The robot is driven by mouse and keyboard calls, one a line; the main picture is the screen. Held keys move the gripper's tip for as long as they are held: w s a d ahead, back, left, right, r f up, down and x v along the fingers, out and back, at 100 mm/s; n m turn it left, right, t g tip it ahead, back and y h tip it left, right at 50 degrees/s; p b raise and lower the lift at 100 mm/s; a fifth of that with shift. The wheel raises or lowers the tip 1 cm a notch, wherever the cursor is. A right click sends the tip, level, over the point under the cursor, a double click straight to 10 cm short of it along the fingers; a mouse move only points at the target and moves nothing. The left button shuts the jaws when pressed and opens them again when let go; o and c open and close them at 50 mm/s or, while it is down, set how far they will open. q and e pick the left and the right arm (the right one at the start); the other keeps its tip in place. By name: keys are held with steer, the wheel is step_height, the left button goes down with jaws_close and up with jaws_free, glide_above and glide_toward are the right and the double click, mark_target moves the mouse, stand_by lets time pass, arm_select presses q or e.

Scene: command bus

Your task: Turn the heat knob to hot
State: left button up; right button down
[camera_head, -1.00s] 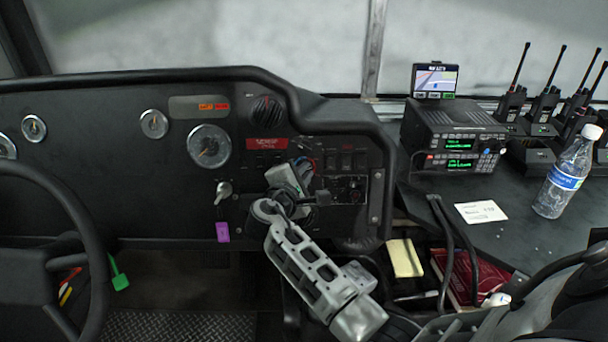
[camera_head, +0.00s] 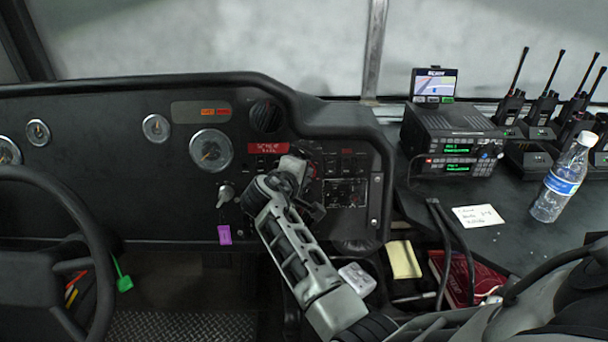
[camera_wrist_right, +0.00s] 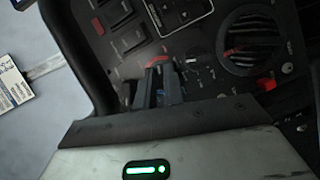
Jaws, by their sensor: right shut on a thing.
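The heat knob sits on the dark dashboard panel, mostly hidden behind my right gripper. Its red dial arc (camera_wrist_right: 157,60) shows just beyond the fingertips in the right wrist view, with a bit of blue between the fingers. My right gripper (camera_wrist_right: 159,88) is shut on the knob, one finger on each side. In the head view my right gripper (camera_head: 312,158) reaches the panel below and right of the round vent, and my wrist covers part of the area. The knob's pointer direction cannot be read. My left gripper is not in view.
A round vent (camera_head: 266,116) and a red label (camera_head: 269,148) are near the gripper. Switches and a framed control plate (camera_head: 346,192) lie to its right. The ignition key (camera_head: 225,194) with a purple tag (camera_head: 224,235) hangs left. A radio (camera_head: 456,140) and bottle (camera_head: 564,182) stand farther right.

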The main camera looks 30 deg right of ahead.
stand_by(0.5)
steer(key=c, duration=1.5)
jaws_free()
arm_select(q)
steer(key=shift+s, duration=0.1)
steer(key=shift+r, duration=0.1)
